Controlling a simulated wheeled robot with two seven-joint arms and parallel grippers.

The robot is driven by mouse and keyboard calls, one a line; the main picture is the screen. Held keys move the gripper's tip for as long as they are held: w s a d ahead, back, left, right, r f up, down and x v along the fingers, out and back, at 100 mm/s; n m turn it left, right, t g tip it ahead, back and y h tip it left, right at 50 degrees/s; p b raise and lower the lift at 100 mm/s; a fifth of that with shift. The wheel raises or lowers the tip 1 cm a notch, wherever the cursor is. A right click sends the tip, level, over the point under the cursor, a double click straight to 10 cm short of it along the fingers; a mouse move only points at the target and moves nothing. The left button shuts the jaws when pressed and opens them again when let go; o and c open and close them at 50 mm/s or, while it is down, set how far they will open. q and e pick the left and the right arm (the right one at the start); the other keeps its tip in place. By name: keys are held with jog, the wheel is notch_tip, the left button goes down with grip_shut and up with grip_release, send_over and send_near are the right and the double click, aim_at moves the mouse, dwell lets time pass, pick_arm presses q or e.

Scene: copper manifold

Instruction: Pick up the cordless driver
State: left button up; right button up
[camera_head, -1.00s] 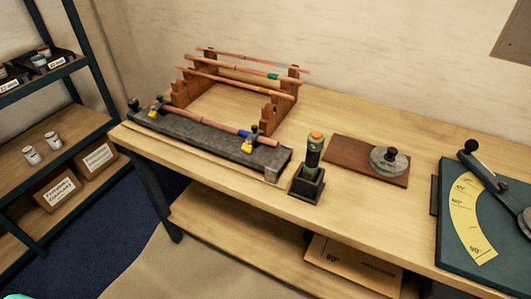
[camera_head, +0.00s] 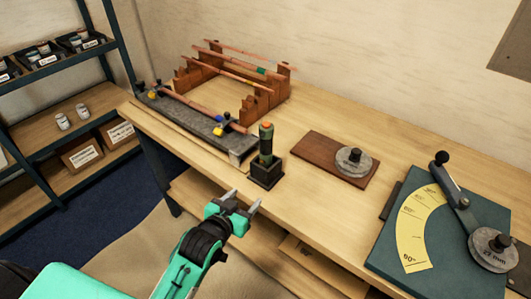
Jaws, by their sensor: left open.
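The cordless driver (camera_head: 265,142) stands upright in a dark square holder (camera_head: 267,174) near the front edge of the workbench. Its body is dark green with an orange top. My left gripper (camera_head: 244,196) is open and empty, in front of the bench edge, below and slightly left of the holder in the picture. It is apart from the driver. The driver's lower end is hidden inside the holder. My right gripper is not in view.
A grey clamp bed (camera_head: 190,117) holding a copper tube lies left of the driver. A wooden rack (camera_head: 261,102) with tubes stands behind. A brown board (camera_head: 318,152) with a round die is to the right, then a green bending plate (camera_head: 470,215) with a lever.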

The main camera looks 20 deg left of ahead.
aim_at(264, 149)
pick_arm(q)
jog(key=w+r+t, duration=0.1)
jog(key=w+r, duration=0.1)
jog(key=w, duration=0.1)
jog(key=w+d+r+t+p, duration=0.1)
jog(key=w+r, duration=0.2)
jog(key=w, duration=0.1)
jog(key=w+r+t, duration=0.1)
jog(key=w+r, duration=0.1)
jog(key=w, duration=0.2)
jog(key=shift+d+r+t+h+p, duration=0.2)
jog(key=shift+d+t+h+p, duration=0.1)
jog(key=shift+h+p, duration=0.1)
jog(key=shift+w, duration=0.7)
jog(key=w+p, duration=0.2)
jog(key=w, duration=0.2)
jog(key=shift+d+f, duration=0.1)
jog(key=shift+d, duration=0.05)
jog(key=shift+w+d+f, duration=0.1)
jog(key=shift+w, duration=0.25)
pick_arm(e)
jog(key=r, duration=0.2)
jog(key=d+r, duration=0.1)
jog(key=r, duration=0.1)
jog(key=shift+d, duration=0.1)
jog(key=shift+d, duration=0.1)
